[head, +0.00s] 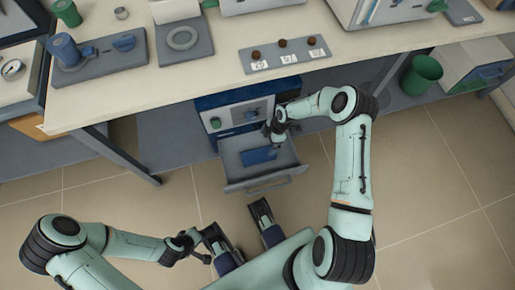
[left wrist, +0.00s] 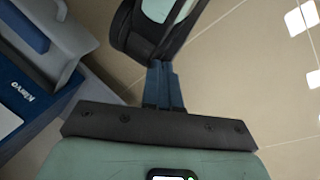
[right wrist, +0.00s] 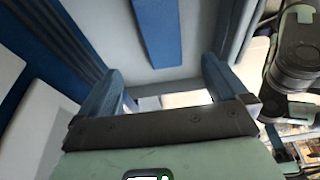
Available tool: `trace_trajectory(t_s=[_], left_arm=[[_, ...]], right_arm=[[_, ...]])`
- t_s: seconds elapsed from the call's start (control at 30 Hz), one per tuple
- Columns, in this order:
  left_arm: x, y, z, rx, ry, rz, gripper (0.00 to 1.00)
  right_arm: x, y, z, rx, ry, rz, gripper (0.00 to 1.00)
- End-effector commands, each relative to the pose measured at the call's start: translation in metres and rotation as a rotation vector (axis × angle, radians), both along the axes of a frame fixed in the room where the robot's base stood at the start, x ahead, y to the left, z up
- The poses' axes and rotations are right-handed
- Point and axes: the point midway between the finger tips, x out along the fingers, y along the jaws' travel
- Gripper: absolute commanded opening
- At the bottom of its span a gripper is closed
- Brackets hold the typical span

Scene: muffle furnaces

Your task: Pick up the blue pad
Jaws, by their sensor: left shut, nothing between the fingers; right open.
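The blue pad (head: 259,155) lies flat in the open grey drawer (head: 235,180) below the table. It is a flat blue rectangle, and it also shows in the right wrist view (right wrist: 158,30) at the top middle, beyond the fingers. My right gripper (head: 277,139) is over the drawer near the pad, with the arm reaching in from the right. In the right wrist view its fingers (right wrist: 167,95) are spread wide with nothing between them. My left gripper (left wrist: 164,82) is shut and empty, low in front of the drawer and apart from it.
The blue-and-white furnace cabinet (head: 232,112) stands under the table edge, right behind the drawer. The table (head: 205,82) overhangs above. A green bin (head: 421,75) stands to the right. The tiled floor (head: 120,200) at left is clear.

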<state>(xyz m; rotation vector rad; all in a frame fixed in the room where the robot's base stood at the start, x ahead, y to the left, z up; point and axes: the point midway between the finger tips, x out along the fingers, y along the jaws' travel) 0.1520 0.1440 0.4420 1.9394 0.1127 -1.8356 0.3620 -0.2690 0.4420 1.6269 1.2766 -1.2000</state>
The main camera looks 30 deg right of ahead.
Motion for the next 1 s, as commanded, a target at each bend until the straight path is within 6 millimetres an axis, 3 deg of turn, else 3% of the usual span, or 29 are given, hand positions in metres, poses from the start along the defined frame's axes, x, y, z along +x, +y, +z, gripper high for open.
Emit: trace_trajectory(t_s=[0.3,0.63,0.9,1.0], left_arm=[[0.021,0.010,-0.016,0.027,-0.054,0.022,0.00],[0.029,0.014,-0.021,0.037,-0.076,0.031,0.00],[0.044,0.022,-0.032,0.056,-0.115,0.048,0.00],[0.046,0.023,-0.033,0.060,-0.122,0.051,0.00]], right_arm=[[0.004,0.019,-0.057,0.001,0.001,0.008,1.00],[0.005,0.025,-0.079,0.000,0.001,0.004,1.00],[0.005,0.037,-0.117,0.001,0.001,0.005,1.00],[0.006,0.038,-0.122,0.000,0.001,0.003,1.00]])
